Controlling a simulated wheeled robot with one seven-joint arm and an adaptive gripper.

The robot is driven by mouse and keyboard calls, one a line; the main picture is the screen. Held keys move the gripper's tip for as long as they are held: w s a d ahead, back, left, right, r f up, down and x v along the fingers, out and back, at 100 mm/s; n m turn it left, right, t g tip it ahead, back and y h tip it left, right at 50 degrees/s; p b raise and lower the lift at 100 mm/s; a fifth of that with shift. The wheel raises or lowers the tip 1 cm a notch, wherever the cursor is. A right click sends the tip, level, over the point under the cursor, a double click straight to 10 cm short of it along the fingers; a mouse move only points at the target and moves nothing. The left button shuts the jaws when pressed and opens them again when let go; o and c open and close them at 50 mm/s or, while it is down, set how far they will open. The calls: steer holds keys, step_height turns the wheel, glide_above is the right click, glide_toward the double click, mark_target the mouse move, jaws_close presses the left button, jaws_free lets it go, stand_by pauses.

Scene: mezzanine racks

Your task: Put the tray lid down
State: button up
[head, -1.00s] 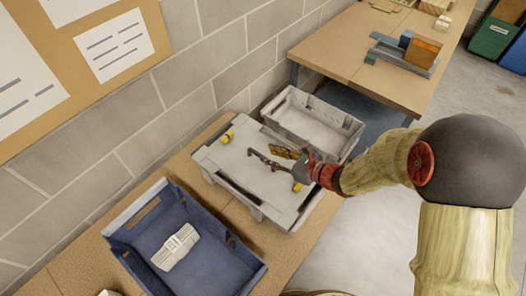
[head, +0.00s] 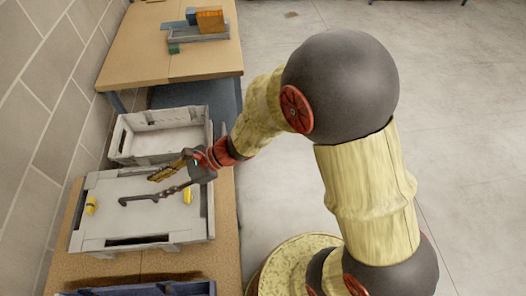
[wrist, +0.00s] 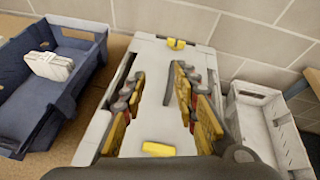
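The tray lid appears to be the pale grey, flat slab (head: 112,187) with two yellow pieces on opposite edges, on the near wooden table. It lies level over a grey body with a dark slot in its front side; whether that is a separate tray I cannot tell. In the wrist view the lid (wrist: 158,105) fills the middle, with a yellow piece (wrist: 158,149) at the near edge and another (wrist: 176,43) at the far edge. My gripper (head: 138,190) is over the lid, its fingers spread. The wrist view shows nothing between the fingers (wrist: 158,75). Contact with the lid is unclear.
An empty grey crate (head: 160,142) stands close behind the lid. A blue tray (wrist: 80,90) holding a pale bundle (wrist: 50,66) is on the other side. A farther table (head: 140,60) carries blocks in a grey tray. A block wall runs along the left.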

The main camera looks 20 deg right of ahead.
steer(key=s+d+r+n+g+h, duration=0.1)
steer(key=s+d+r+n+h, duration=0.3)
steer(key=s+d+r+n, duration=0.5)
steer(key=s+d+r+n+t+h, duration=0.2)
steer(key=d+r+n+h, duration=0.1)
steer(key=d, duration=0.7)
steer(key=s+d+r+n+t+h, duration=0.2)
steer(key=s+d+r+n+h, duration=0.1)
steer(key=d, duration=0.8)
steer(key=r+n+h, duration=0.1)
steer(key=n+h, duration=0.1)
steer(key=shift+r+n+h, duration=0.2)
steer(key=shift+n+h, duration=0.2)
steer(key=shift+f, duration=0.1)
step_height(320, 180, down, 4)
steer(key=b, duration=0.4)
steer(key=shift+f, duration=0.1)
